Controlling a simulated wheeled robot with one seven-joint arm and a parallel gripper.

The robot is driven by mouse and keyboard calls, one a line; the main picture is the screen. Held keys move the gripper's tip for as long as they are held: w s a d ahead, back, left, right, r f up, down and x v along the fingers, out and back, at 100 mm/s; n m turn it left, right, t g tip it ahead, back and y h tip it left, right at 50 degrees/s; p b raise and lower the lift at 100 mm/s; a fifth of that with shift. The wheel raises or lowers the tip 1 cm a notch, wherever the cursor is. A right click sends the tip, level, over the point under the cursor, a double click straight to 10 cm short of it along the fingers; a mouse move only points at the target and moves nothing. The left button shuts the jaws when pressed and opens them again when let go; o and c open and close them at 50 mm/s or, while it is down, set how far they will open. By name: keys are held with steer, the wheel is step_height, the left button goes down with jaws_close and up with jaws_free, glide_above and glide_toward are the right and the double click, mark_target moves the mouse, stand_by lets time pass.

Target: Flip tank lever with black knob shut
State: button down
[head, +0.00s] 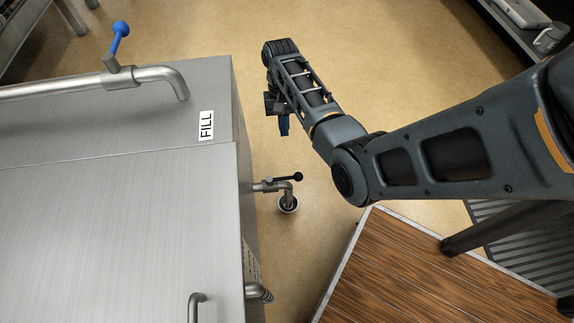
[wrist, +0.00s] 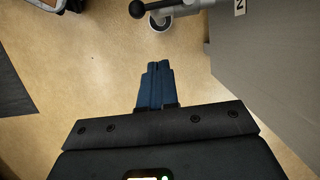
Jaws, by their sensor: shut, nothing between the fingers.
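The tank lever with the black knob (head: 297,177) sits on a metal pipe that comes out of the steel tank's right side. The black knob also shows at the top of the wrist view (wrist: 137,9). My gripper (head: 284,126) is above and beyond the lever in the head view, apart from it. In the wrist view its blue fingers (wrist: 156,82) are together and empty, below the knob in the picture.
The steel tank (head: 110,225) fills the left, with a FILL label (head: 206,125) and a blue-knobbed lever (head: 120,30) on the upper pipe. A wooden-topped table (head: 420,270) stands at lower right. Bare floor lies between.

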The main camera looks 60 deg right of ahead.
mark_target(286, 178)
steer(key=s+a+f+b, duration=0.4)
steer(key=a+f+b, duration=0.1)
steer(key=f, duration=0.5)
steer(key=shift+s+a+f, duration=0.15)
steer(key=shift+a+f, duration=0.05)
steer(key=shift+a, duration=0.05)
